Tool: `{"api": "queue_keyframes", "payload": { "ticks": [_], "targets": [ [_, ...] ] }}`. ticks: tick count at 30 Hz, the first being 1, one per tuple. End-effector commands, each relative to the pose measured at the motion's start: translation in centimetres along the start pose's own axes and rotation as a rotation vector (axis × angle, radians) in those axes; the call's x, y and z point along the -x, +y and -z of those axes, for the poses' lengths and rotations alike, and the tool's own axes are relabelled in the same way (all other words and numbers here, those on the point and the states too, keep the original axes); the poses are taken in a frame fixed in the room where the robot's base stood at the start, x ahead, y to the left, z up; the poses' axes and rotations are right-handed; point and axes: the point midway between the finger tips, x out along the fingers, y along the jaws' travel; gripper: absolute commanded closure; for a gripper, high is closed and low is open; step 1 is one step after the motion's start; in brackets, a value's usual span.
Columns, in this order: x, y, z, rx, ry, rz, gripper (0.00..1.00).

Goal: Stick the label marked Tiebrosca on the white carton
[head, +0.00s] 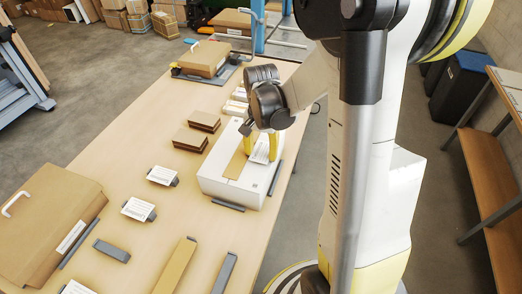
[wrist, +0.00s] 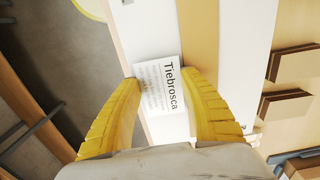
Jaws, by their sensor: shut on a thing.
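The label marked Tiebrosca (wrist: 160,86) is between the yellow fingertips of my gripper (wrist: 163,80) in the wrist view. My gripper is shut on it. The white carton (head: 212,182), with a tan tape strip along its top, lies on the table under my gripper (head: 263,150) in the head view. The label is over the carton's white top, beside the tape strip (wrist: 197,30). I cannot tell whether the label touches the carton. In the head view my fingers partly hide the label.
The long wooden table (head: 130,165) holds brown cartons (head: 50,215) (head: 203,58), small brown stacks (head: 190,139) and other labels on dark holders (head: 139,209). A grey bar (head: 228,204) lies along the white carton's near edge. Dark bins (head: 462,90) stand at the right.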

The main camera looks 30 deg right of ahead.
Motion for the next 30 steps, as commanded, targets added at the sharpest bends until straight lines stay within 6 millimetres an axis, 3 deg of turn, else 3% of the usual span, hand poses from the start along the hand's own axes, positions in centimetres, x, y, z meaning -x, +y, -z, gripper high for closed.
{"api": "queue_keyframes", "payload": {
  "ticks": [22,23,24,25,30],
  "targets": [
    [-0.01,-0.01,-0.06,0.0,0.0,0.0,0.65],
    [-0.01,-0.01,-0.06,0.0,0.0,0.0,0.43],
    [-0.01,-0.01,-0.06,0.0,0.0,0.0,0.31],
    [-0.01,-0.01,-0.06,0.0,0.0,0.0,0.26],
    [-0.01,-0.01,-0.05,0.0,0.0,0.0,0.26]
  ]
}}
